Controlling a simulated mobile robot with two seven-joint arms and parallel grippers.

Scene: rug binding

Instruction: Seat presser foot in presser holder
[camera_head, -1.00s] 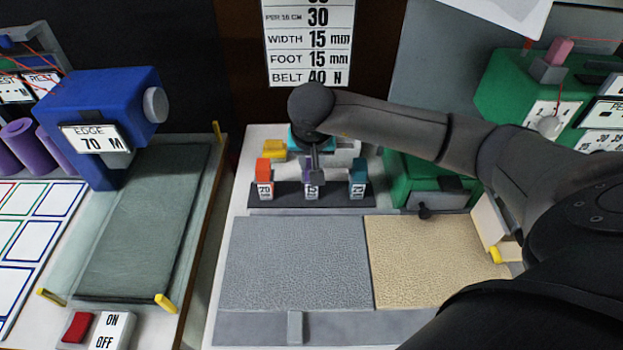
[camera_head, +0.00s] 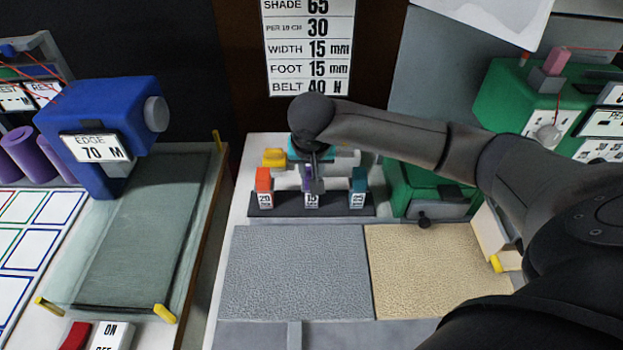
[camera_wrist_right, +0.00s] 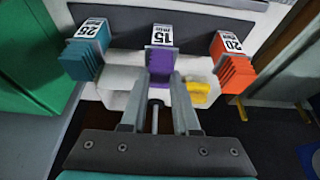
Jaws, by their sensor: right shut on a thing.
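A purple presser foot labelled 15 (camera_head: 308,186) stands in the middle of a dark rack (camera_head: 283,211), in line with the feet beside it. My right gripper (camera_head: 315,180) reaches down over it from above. In the right wrist view its two fingers (camera_wrist_right: 160,80) are shut on the purple foot (camera_wrist_right: 160,60), one on each side. An orange foot labelled 20 (camera_head: 264,184) stands to its left and a teal foot labelled 25 (camera_head: 357,186) to its right. I cannot tell which part is the presser holder. My left gripper is not in view.
A green machine (camera_head: 400,190) with a black knob stands right of the rack. A grey pad (camera_head: 295,270) and a tan pad (camera_head: 425,265) lie clear in front. A blue machine (camera_head: 105,115) is at the left. A sign (camera_head: 308,45) reading foot 15 mm hangs behind.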

